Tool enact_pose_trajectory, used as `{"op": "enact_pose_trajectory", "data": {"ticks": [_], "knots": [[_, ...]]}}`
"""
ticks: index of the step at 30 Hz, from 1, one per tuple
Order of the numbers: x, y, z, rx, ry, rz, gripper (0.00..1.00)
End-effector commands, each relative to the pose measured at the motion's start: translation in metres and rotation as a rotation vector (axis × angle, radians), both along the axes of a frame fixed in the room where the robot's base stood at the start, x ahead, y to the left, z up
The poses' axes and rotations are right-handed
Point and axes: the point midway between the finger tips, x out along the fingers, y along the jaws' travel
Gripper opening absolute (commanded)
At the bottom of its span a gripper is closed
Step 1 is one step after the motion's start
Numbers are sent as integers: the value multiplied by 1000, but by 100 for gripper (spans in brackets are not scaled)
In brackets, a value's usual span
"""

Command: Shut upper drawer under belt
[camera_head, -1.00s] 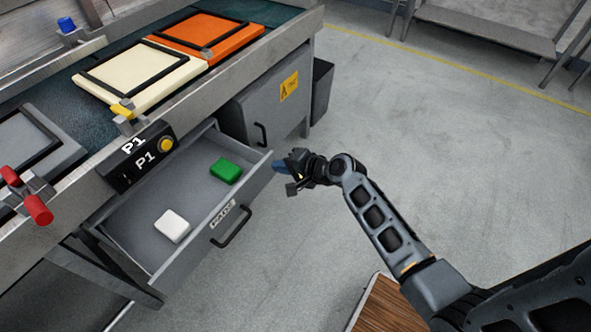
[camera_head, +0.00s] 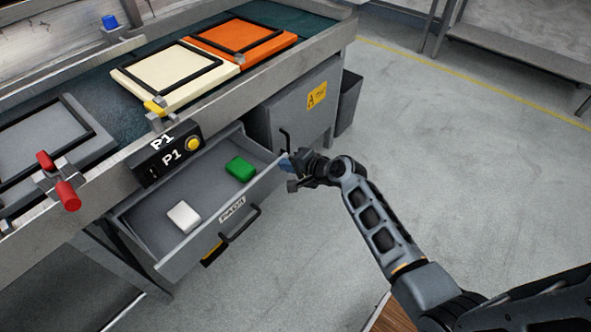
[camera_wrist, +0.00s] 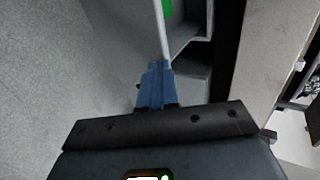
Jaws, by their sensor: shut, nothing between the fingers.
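The upper drawer (camera_head: 232,222) under the belt stands part open, with a handle and a label on its front. A white block (camera_head: 183,216) and a green block (camera_head: 240,168) lie inside it. My gripper (camera_head: 285,163) is shut and empty, with its blue fingertips at the right end of the drawer front. In the wrist view the fingertips (camera_wrist: 157,72) meet the end of the drawer's pale top edge (camera_wrist: 161,32). Contact looks likely there, but the exact touching point is hidden.
The belt (camera_head: 100,85) above carries cream, orange and grey framed pads. A red-handled clamp (camera_head: 65,190) and the P1 button box (camera_head: 170,155) sit on its edge. A grey cabinet (camera_head: 300,115) with a handle stands right of the drawer. Floor (camera_head: 450,170) to the right is clear.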

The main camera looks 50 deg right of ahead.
Motion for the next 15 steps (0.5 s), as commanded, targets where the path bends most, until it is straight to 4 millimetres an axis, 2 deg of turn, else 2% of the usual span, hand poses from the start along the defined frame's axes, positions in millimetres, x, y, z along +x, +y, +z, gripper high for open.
{"op": "enact_pose_trajectory", "data": {"ticks": [1, 9, 15], "knots": [[13, 0, 1, -1, -3, 2, 0], [83, 0, -1, 0, -3, 2, 0], [130, 0, -2, 0, -3, 1, 0]]}}
